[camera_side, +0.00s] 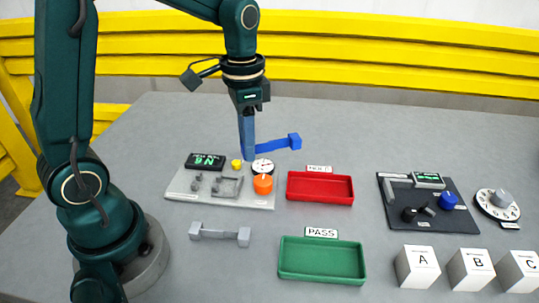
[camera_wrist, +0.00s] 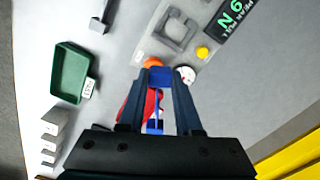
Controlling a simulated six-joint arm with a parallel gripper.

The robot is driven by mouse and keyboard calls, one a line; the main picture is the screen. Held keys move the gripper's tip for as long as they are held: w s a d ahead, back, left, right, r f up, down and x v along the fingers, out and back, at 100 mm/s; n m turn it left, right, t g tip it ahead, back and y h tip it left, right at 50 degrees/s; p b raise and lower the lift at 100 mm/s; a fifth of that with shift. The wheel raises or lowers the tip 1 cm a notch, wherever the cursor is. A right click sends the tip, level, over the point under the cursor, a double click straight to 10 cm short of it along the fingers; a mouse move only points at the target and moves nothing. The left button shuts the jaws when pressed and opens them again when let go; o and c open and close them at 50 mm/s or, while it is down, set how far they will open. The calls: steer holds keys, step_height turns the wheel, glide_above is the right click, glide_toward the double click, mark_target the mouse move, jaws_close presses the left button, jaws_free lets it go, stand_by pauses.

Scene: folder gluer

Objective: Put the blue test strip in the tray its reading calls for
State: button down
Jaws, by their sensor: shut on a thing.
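My gripper (camera_side: 247,152) is shut on the blue test strip (camera_side: 276,144) and holds it above the rear of the grey test fixture. The strip's far block sticks out to the right; in the wrist view the strip (camera_wrist: 159,76) lies between the fingers. The red tray (camera_side: 320,190) is right of the fixture, with a sign too small to read. The green tray (camera_side: 322,262), signed PASS, is nearer the front. Both trays look empty. The fixture's display (camera_side: 205,161) has green characters; in the wrist view the display (camera_wrist: 237,16) seems to show N and 6, with unreadable smaller text.
The grey fixture (camera_side: 190,192) carries an orange knob (camera_side: 263,184), a yellow button (camera_side: 236,163) and a round gauge. A grey strip (camera_side: 220,234) lies in front. A black panel (camera_side: 440,219), a dial (camera_side: 498,205) and white blocks A (camera_side: 417,267), B and C stand right.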

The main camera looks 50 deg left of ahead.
steer(key=d+f+m, duration=0.2)
steer(key=d, duration=0.7)
steer(key=m, duration=0.3)
glide_toward(294, 260)
steer(key=shift+w+a, duration=0.35)
steer(key=shift+a, duration=0.05)
steer(key=shift+s+d+f, duration=0.2)
steer(key=shift+s+d, duration=0.15)
steer(key=shift+d, duration=0.1)
steer(key=shift+f, duration=2.95)
steer(key=c, duration=0.5)
jaws_free()
